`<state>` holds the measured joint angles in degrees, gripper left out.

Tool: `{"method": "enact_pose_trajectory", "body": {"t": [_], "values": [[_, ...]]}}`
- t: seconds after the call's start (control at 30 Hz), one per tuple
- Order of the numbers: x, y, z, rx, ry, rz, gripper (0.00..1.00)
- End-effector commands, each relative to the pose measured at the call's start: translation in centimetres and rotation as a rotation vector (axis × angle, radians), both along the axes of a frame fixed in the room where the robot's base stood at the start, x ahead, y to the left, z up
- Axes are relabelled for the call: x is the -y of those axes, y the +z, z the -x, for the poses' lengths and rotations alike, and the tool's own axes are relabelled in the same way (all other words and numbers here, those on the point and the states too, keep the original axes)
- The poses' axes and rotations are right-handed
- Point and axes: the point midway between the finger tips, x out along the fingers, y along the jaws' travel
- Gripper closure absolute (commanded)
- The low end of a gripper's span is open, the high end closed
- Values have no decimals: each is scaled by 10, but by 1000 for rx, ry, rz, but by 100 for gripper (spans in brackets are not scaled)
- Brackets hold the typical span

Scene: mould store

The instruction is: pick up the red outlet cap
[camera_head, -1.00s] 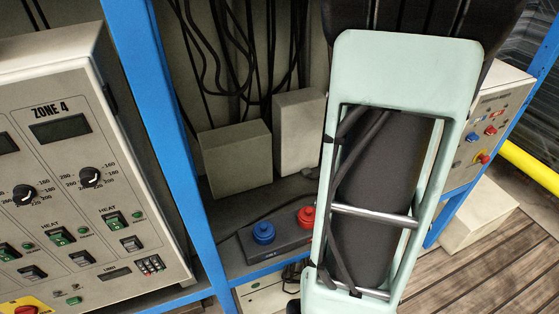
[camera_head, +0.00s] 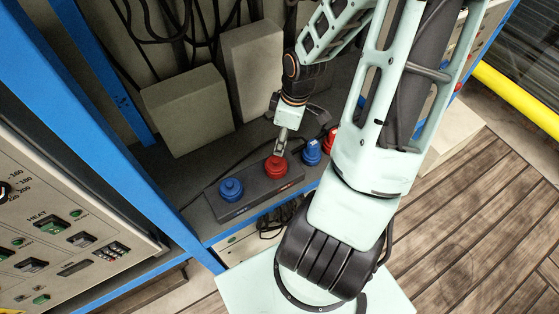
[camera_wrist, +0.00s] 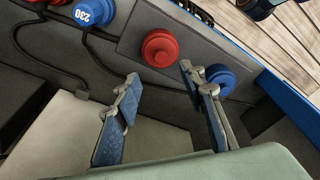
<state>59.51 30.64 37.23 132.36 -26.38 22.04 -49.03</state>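A red outlet cap (camera_head: 276,167) sits on the right part of a dark grey outlet block (camera_head: 257,195) on the cabinet shelf. In the wrist view the red cap (camera_wrist: 160,48) lies just beyond and roughly between my fingertips. A blue cap (camera_head: 231,190) sits on the same block to its left; in the wrist view this blue cap (camera_wrist: 221,79) is beside my right finger. My gripper (camera_head: 281,148) points down close above the red cap. In the wrist view my gripper (camera_wrist: 160,77) has its fingers spread, with nothing between them.
Another blue cap (camera_head: 312,152) with a label and a second red cap (camera_head: 332,139) stand to the right. Two pale boxes (camera_head: 187,110) (camera_head: 252,80) stand behind the block. Dark cables hang at the back. A blue frame post (camera_head: 100,110) stands on the left.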

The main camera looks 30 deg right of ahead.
Motion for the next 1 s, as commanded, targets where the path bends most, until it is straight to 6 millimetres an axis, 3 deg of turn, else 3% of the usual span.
{"method": "enact_pose_trajectory", "body": {"t": [0.13, 0.43, 0.7, 1.0], "values": [[-4, -30, -2, -2, 4, -1, 62], [-7, -55, -6, 0, 4, 1, 62], [-13, -93, -10, -1, 5, 1, 62], [-13, -97, -11, 0, 2, 2, 62]]}}
